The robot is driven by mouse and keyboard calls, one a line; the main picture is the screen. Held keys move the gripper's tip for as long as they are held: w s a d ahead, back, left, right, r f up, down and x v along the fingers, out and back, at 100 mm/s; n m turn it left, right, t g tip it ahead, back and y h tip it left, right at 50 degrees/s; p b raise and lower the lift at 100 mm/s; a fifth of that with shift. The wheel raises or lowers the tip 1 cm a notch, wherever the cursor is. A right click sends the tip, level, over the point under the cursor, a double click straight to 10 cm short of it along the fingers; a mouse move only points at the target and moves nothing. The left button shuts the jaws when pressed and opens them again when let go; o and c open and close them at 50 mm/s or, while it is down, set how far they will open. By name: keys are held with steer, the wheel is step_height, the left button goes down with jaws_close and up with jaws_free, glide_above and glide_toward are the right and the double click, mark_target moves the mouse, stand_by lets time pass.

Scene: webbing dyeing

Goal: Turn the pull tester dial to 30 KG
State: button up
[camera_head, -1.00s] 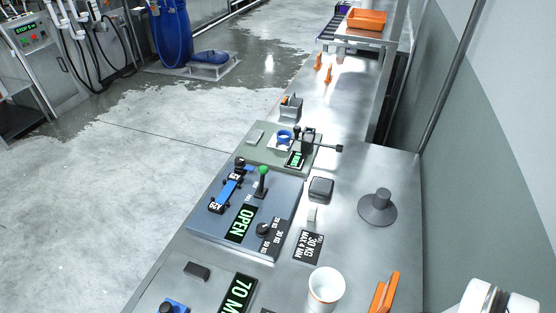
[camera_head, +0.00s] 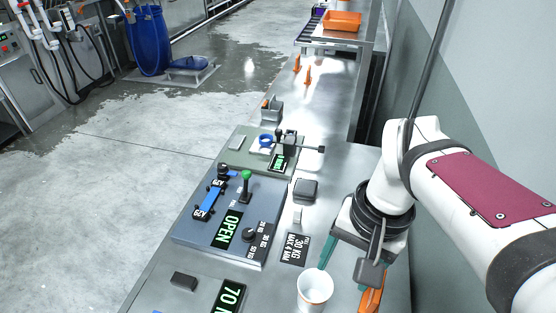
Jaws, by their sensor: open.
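The pull tester (camera_head: 195,232) is a blue-grey panel on the metal bench, lying left of my arm. Its dial (camera_head: 249,234) is a small black knob near the right edge, beside printed KG marks (camera_head: 264,238); which mark it points at is too small to tell. The tester's screen (camera_head: 228,229) reads OPEN in green. A green-topped lever (camera_head: 246,182) stands upright behind the screen, and a blue webbing strip (camera_head: 209,201) lies at the left. My gripper (camera_head: 347,262) is open, right of the dial and apart from it, with its fingers pointing down above the bench.
A black card (camera_head: 296,249) reading 30 KG, MAX 4 MM lies between tester and gripper. A white cup (camera_head: 315,291) stands in front, close to the gripper. An orange tool (camera_head: 370,300) lies under the gripper. A black block (camera_head: 306,190) sits behind the card. A wall stands at right.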

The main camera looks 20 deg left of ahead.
steer(key=w+a+n, duration=0.2)
steer(key=w+a, duration=0.4)
steer(key=w, duration=0.2)
steer(key=n+h, duration=0.1)
steer(key=n, duration=0.3)
glide_above(248, 232)
step_height(248, 232, down, 7)
step_height(248, 232, down, 15)
steer(key=shift+r, duration=0.15)
steer(key=shift+f, duration=0.5)
steer(key=shift+c, duration=0.2)
jaws_close()
